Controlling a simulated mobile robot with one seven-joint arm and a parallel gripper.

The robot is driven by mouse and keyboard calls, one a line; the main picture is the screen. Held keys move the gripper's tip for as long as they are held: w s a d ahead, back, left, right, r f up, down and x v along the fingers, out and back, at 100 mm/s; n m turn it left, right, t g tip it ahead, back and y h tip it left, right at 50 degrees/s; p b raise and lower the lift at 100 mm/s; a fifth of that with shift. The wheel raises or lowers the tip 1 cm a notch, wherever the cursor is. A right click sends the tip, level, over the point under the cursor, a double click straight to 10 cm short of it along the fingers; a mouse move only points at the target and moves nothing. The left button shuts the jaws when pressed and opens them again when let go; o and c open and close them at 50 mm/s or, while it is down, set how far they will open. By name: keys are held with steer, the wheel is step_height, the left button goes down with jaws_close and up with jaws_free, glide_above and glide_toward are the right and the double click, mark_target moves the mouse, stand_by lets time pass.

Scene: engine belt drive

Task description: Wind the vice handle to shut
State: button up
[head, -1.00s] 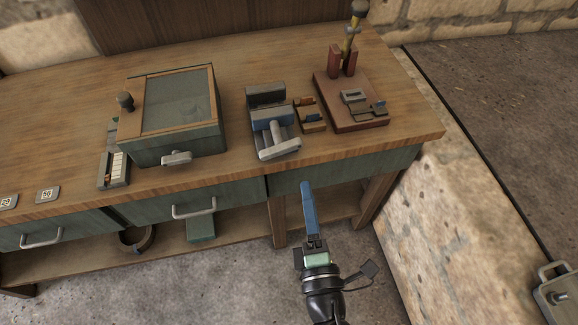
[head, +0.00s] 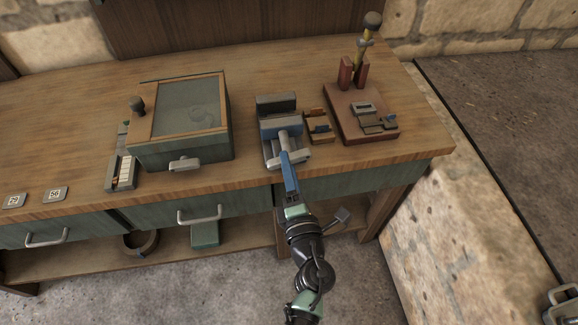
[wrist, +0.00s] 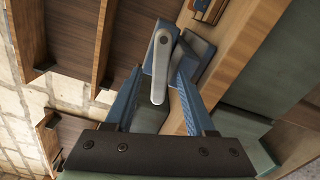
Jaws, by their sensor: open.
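The small grey and blue vice (head: 277,103) stands near the front edge of the wooden workbench. A dark gap seems to show between its back jaw and its front jaw. Its grey bar handle (head: 296,157) is at the front, partly hidden by my gripper in the head view. My gripper (head: 286,158) reaches up from the front, its blue fingers at the handle. In the wrist view my gripper (wrist: 160,70) is open, one finger on each side of the grey handle (wrist: 159,75). I cannot tell whether either finger touches it.
A glass-topped box (head: 185,125) with a knob stands to the left of the vice. A small wooden block holder (head: 318,128) is close on its right, then a reddish base (head: 350,122) with an upright lever. Drawers with handles (head: 200,215) line the bench front.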

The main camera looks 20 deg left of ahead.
steer(key=shift+w+a, duration=0.15)
steer(key=shift+a, duration=0.05)
jaws_close()
stand_by(0.3)
steer(key=m+p, duration=0.3)
steer(key=shift+f, duration=0.1)
